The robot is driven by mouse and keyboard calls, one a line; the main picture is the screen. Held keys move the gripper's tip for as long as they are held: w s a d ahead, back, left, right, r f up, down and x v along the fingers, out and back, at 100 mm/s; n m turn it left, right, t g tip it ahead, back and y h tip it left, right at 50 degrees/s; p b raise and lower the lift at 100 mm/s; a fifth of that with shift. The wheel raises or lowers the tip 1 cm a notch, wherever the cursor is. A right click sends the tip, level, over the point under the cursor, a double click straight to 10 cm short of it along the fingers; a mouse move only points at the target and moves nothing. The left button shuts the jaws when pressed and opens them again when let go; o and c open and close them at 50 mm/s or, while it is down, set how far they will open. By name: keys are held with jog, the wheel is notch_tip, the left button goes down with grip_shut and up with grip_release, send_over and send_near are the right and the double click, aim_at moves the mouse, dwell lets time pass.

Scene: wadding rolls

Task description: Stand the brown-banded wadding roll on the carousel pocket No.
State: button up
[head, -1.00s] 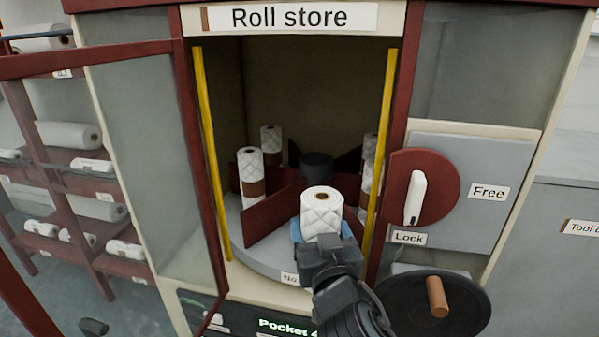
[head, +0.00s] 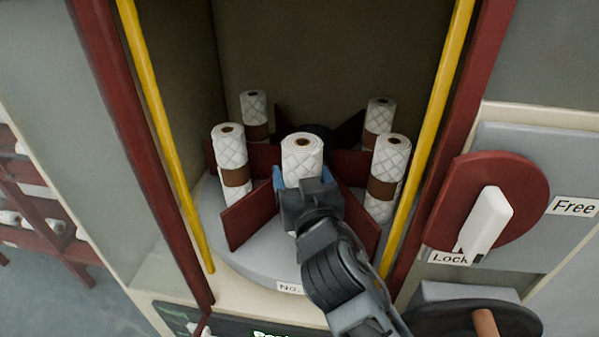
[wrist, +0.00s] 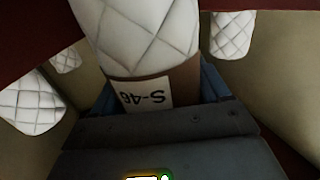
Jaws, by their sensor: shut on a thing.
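My gripper (head: 302,182) is shut on a white quilted wadding roll (head: 302,154), upright in the front pocket of the carousel (head: 262,262), between two dark red dividers. In the wrist view the held roll (wrist: 150,35) shows its brown band (wrist: 184,82) and a label reading S-46, upside down. My blue fingers flank the band. The roll's base is mostly hidden behind my gripper, so I cannot tell if it touches the disc. A label starting "No." (head: 289,287) is on the carousel's front rim; my arm covers the rest.
Brown-banded rolls stand in other pockets, at left (head: 230,155), right (head: 390,158) and behind. Dividers (head: 248,216) flank the front pocket. Yellow posts (head: 165,135) edge the opening. The red dial (head: 472,205) with its white handle points to Lock; a crank wheel (head: 440,318) is below.

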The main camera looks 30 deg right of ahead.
jog(key=shift+f+b, duration=1.4)
jog(key=shift+f, duration=0.2)
jog(key=o, duration=1)
jog(key=shift+o, duration=0.2)
jog(key=shift+s, duration=0.1)
